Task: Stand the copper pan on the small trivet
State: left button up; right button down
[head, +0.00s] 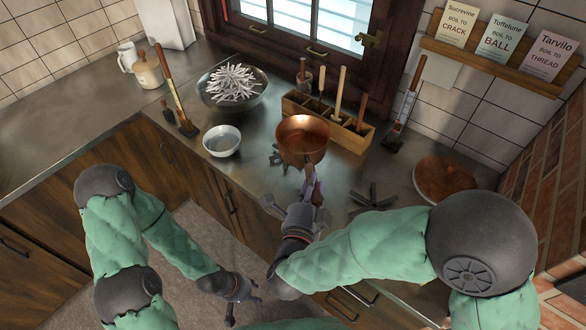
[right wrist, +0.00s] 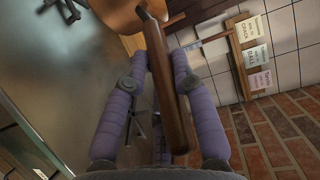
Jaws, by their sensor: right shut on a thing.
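The copper pan (head: 302,136) is upright at the middle of the counter, in front of the wooden tool box. My right gripper (head: 311,186) is shut on its handle; the brown handle (right wrist: 163,75) lies between the fingers in the right wrist view, with part of the pan (right wrist: 115,12) at the top. A small dark trivet (head: 275,156) shows at the pan's left edge, partly hidden. I cannot tell whether the pan touches it or the counter. A larger dark trivet (head: 371,201) lies right of my right gripper. My left gripper (head: 243,302) is open and empty, low in front of the counter.
A white bowl (head: 221,141) and a wide bowl of white sticks (head: 233,88) stand left of the pan. The wooden tool box (head: 348,137) is close behind it. A round copper-coloured disc (head: 443,179) lies at the right, near the brick wall (head: 562,185).

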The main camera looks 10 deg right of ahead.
jog(key=w+a+f+b, duration=0.3)
jog(key=w+f+b, duration=0.1)
jog(key=w+f, duration=0.6)
jog(key=shift+w+a+f+b, duration=0.2)
jog(key=shift+w+f+b, duration=0.15)
jog(key=shift+f, duration=0.45)
jog(key=shift+f, duration=0.15)
jog(key=c, duration=1.2)
grip_release()
jog(key=shift+s, duration=0.1)
jog(key=shift+o, duration=0.9)
